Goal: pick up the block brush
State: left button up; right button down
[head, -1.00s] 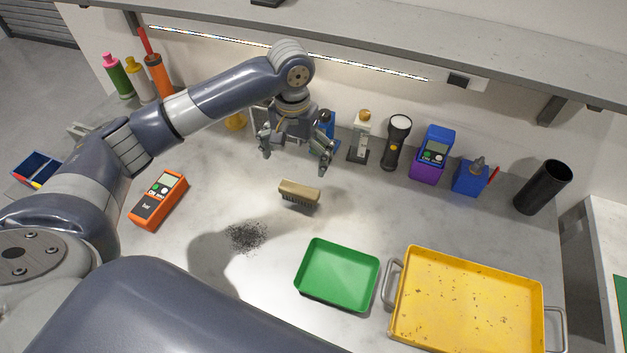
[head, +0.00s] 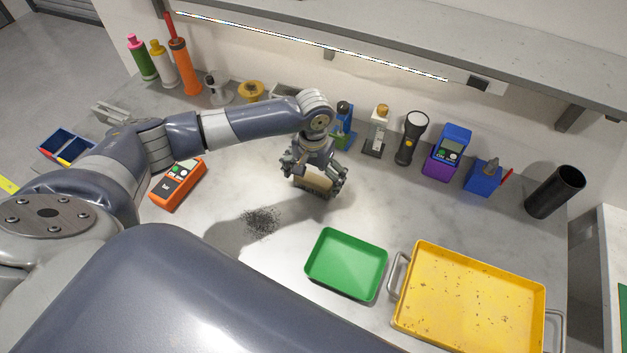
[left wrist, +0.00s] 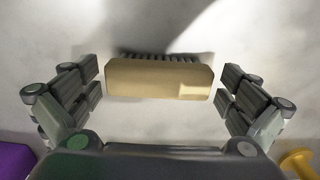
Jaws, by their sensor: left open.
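The block brush (head: 314,181) has a tan wooden block with dark bristles. It rests on the grey bench, and in the head view my gripper partly covers it. In the left wrist view the brush (left wrist: 160,78) lies crosswise between my fingers, bristles toward the top of the picture. My left gripper (head: 314,184) is open, with its fingers lowered around the brush's two ends. In the left wrist view the gripper (left wrist: 160,88) shows a gap between each finger and the block. My right gripper is not in view.
A pile of dark filings (head: 260,222) lies left of the brush. A green tray (head: 346,264) and a yellow tray (head: 468,302) stand in front and to the right. An orange meter (head: 178,184) lies left. A flashlight (head: 411,138) and several other items line the wall.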

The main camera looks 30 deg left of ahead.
aim_at(314, 178)
pick_arm(q)
jog(key=c, duration=0.9)
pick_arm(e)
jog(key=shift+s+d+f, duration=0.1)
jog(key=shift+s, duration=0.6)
pick_arm(q)
jog(key=shift+c, duration=0.2)
notch_tip(314, 178, up, 9)
jog(key=shift+f+b, duration=0.1)
jog(key=shift+b, duration=0.7)
jog(key=shift+r, duration=0.65)
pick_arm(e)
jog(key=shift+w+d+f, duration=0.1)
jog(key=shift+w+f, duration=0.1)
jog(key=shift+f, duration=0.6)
